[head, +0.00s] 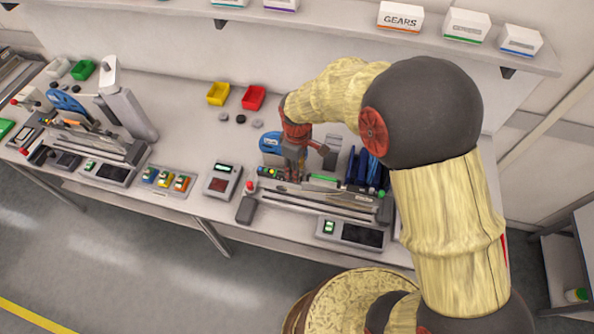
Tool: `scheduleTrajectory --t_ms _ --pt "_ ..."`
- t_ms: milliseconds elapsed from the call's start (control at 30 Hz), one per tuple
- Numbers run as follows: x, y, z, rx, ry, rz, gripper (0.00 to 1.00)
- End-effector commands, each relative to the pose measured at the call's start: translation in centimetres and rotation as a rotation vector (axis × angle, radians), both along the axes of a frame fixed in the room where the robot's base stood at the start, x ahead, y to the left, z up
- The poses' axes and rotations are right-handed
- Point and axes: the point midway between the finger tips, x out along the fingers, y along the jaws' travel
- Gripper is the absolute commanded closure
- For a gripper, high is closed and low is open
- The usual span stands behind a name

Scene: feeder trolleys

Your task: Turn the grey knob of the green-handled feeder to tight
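My gripper (293,172) points down over the left part of the right-hand machine (310,205) on the bench. Its fingers are small and partly lost against the parts behind them, so I cannot tell whether they are open or what they touch. A small green piece (381,193) shows at the right end of this machine, perhaps the green handle of a feeder. The grey knob cannot be made out; my gripper and arm cover part of that area.
A second machine (95,145) stands at the left. Yellow (218,93) and red bins (254,97) stand behind. A shelf (345,22) with boxes runs above.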

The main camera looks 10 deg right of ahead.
Motion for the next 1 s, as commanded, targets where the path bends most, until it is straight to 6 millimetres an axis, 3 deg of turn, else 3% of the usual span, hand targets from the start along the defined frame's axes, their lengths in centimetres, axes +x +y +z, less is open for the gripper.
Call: scheduleTrajectory --t_ms 300,500,700,1000 --pt "0.1 0.0 6.5 0.001 -0.003 0.000 0.66" --pt "0.0 0.0 9.4 0.000 -0.001 0.000 0.66" --pt "0.0 0.0 10.5 0.000 0.000 0.000 0.66" --pt "0.0 0.0 10.6 0.000 0.000 0.000 0.66"
